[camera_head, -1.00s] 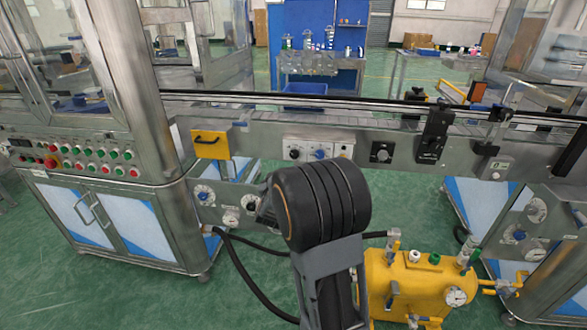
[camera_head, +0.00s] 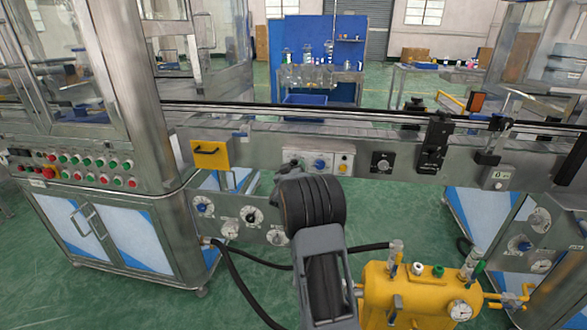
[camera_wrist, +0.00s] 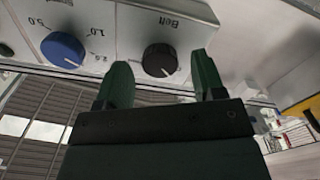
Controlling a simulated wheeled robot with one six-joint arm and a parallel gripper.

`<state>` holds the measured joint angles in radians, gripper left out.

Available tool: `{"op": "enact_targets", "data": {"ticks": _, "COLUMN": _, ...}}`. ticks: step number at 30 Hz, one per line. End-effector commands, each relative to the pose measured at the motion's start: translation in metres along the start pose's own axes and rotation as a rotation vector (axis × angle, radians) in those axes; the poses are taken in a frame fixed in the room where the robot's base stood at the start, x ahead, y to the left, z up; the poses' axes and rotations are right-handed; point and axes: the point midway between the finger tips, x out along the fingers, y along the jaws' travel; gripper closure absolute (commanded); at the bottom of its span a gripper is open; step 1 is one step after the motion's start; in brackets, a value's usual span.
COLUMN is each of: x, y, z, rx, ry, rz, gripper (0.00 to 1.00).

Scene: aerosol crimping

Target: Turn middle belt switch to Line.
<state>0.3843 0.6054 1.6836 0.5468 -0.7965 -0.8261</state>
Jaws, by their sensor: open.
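The belt switch is a black knob (camera_wrist: 160,60) on a pale panel, under the label "Belt", which appears upside down in the wrist view. Its pointer mark is too small to read surely. My gripper (camera_wrist: 163,72) is open, with its two dark green fingers on either side of the knob in the picture. I cannot tell whether they touch it. A blue dial (camera_wrist: 63,50) with numbers sits left of the knob there. In the head view the panel (camera_head: 331,170) is on the conveyor's front, just above my arm, which hides my gripper.
A yellow handled plate (camera_head: 210,154) is left of the panel, and a separate black knob (camera_head: 382,162) is to its right. Gauges and dials (camera_head: 230,230) sit lower left. A yellow tank (camera_head: 420,297) with hoses stands lower right.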

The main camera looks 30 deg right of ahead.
Motion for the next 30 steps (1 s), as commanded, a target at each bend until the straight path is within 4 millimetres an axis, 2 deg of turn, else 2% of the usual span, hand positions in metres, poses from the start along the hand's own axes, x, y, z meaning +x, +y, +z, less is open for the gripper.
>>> {"op": "enact_targets", "data": {"ticks": 5, "x": 0.0085, "y": -0.0002, "z": 0.0002, "rx": 0.000, "ry": 0.000, "rz": -0.001, "gripper": 0.37}}
{"op": "enact_targets", "data": {"ticks": 14, "x": 0.0098, "y": -0.0001, "z": -0.0002, "rx": 0.000, "ry": 0.000, "rz": -0.001, "gripper": 0.37}}
{"op": "enact_targets", "data": {"ticks": 30, "x": 0.0095, "y": -0.0001, "z": -0.0002, "rx": 0.000, "ry": 0.000, "rz": -0.001, "gripper": 0.86}}
